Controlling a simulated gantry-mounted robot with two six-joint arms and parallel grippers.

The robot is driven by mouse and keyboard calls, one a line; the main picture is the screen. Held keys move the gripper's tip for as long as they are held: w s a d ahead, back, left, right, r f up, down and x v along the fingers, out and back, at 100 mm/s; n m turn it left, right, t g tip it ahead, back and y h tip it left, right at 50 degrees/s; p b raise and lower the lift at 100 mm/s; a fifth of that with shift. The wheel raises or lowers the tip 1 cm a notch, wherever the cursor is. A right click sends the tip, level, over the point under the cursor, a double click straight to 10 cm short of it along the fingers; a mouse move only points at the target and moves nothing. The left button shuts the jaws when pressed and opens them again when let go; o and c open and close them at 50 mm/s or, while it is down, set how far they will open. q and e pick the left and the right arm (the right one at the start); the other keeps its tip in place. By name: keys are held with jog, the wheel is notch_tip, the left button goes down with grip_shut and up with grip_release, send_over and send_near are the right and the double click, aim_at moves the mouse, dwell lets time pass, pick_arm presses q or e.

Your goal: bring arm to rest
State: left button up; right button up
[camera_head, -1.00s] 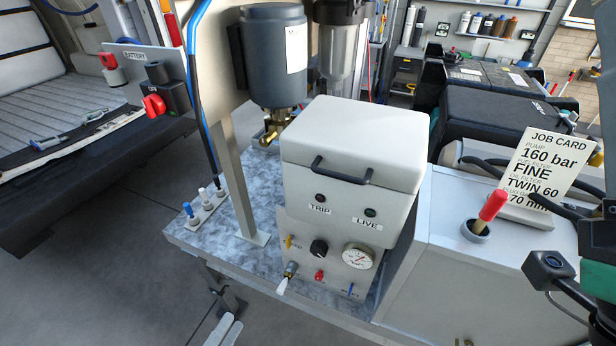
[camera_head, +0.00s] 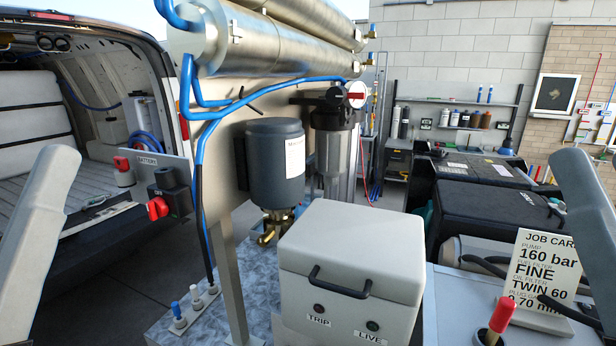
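Grey links of my two arms stand at the edges of the head view, one at the left (camera_head: 40,240) and one at the right (camera_head: 588,225). Both slant upward, and neither gripper shows in this view. I cannot tell what either gripper holds. Silver membrane tubes (camera_head: 275,45) lie along the top of the panel, with blue hoses running from their near end. Below them hang a dark motor (camera_head: 275,170) and a clear-bowled filter housing (camera_head: 333,150). A closed white control box (camera_head: 352,245) with a black handle has labels TRIP and LIVE.
A job card (camera_head: 540,275) and a red-tipped lever (camera_head: 497,318) stand on the right bench. Black cases (camera_head: 485,215) are behind. A blue-capped peg (camera_head: 177,312) stands at the bench's front left.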

notch_tip(320, 180, up, 29)
jog(key=p, duration=2.5)
jog(key=shift+f, duration=0.2)
